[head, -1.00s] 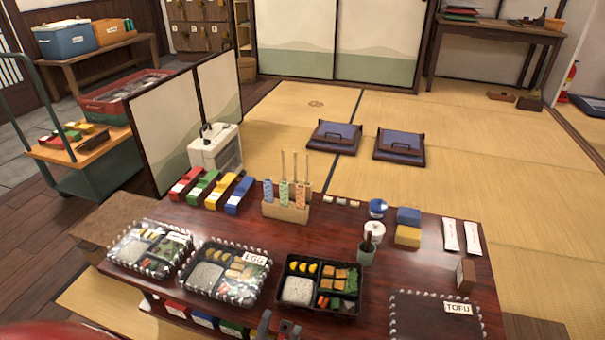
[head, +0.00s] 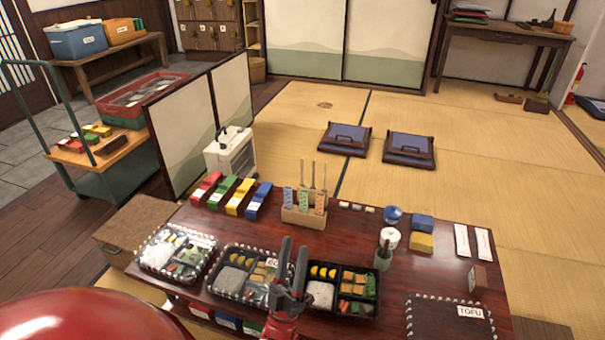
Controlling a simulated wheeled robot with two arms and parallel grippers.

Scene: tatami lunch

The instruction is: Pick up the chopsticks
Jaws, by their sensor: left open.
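Several chopsticks stand upright in patterned sleeves (head: 304,202) in a light wooden holder (head: 303,218) at the back middle of the dark red table. My left gripper (head: 290,262) is open and empty, its dark fingers pointing up in the picture over the front of the table. It covers part of the bento boxes below it and is well apart from the holder, on its near side. My right gripper is not in the head view.
Bento boxes line the front: a left one (head: 174,253), a middle one (head: 238,277) and an open right one (head: 357,292). Red, green, yellow and blue boxes (head: 231,195) stand left of the holder. Bare tabletop lies before the holder.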

